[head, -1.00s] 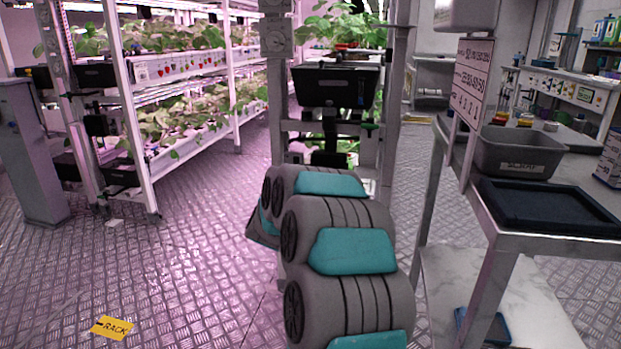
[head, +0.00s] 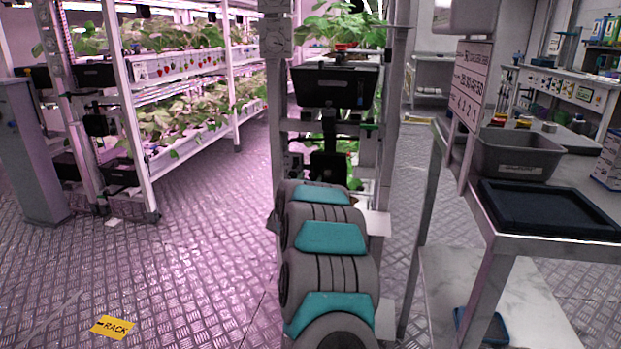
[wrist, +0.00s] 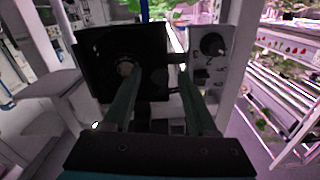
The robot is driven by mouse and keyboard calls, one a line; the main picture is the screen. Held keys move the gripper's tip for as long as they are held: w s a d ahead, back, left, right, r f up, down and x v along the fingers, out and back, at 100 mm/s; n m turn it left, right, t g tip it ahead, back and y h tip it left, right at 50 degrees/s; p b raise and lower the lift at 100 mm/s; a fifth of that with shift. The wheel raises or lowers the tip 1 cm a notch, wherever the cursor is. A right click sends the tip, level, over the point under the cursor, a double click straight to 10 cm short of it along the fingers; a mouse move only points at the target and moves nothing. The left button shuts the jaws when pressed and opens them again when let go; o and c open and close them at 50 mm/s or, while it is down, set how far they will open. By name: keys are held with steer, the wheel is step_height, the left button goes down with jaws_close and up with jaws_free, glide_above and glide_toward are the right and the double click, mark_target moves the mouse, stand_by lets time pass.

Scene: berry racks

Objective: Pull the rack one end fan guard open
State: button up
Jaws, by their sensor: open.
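The near end of the centre rack carries a black box-like unit (head: 333,86) between two grey posts. I cannot tell for sure which part is the fan guard. In the wrist view, a black square panel (wrist: 100,50) with a round hub fills the left and middle. A pale plate with a dark dial (wrist: 212,46) stands to its right. My gripper (wrist: 157,82) is open, its two greenish fingers pointing at the panel's right part. Contact cannot be told.
A steel bench with a grey bin (head: 515,155) and a black tray (head: 548,211) stands close at the right. A planted rack (head: 190,70) stands at the left.

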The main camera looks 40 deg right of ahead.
steer(key=shift+w+d, duration=0.35)
steer(key=shift+d, duration=0.05)
jaws_close()
stand_by(1.2)
